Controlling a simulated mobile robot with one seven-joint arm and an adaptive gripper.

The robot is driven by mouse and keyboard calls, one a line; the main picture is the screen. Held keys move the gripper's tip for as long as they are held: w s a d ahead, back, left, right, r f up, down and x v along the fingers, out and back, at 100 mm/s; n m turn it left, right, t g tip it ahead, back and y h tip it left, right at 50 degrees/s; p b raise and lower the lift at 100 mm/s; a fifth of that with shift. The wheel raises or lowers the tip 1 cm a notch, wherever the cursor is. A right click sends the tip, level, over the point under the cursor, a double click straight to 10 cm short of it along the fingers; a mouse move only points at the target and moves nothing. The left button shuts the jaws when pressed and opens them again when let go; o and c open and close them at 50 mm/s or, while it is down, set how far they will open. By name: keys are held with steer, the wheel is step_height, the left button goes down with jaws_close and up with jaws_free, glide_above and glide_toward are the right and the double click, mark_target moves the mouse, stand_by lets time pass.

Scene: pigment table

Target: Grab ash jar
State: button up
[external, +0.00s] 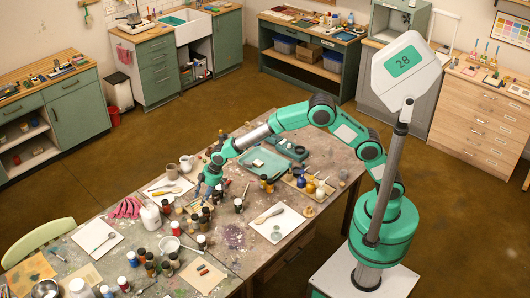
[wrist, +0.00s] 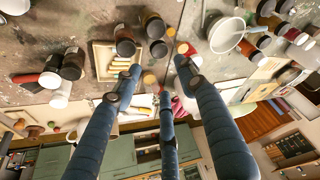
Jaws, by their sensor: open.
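My gripper (external: 208,184) is at the end of the outstretched arm, low over the crowded middle of the pigment table. In the wrist view its blue fingers (wrist: 150,88) are spread apart, with nothing held between them. Several small dark jars stand just in front of the fingers, among them one dark jar (wrist: 125,40) and another (wrist: 153,25). In the external view a cluster of dark jars (external: 200,216) stands below and beside the gripper. I cannot tell which jar is the ash jar; no label is readable.
In the external view a white bottle (external: 150,217), a pale jug (external: 185,162) and a teal tray (external: 262,162) surround the work area. Free room is scarce.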

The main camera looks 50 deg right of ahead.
steer(key=shift+f, duration=0.1)
stand_by(0.3)
steer(key=b, duration=0.2)
glide_above(195, 216)
steer(key=s+d, duration=0.2)
step_height(195, 216, down, 8)
steer(key=shift+w+a, duration=0.15)
steer(key=shift+w, duration=0.05)
steer(key=shift+b+x, duration=0.8)
steer(key=shift+x, duration=1.65)
jaws_close()
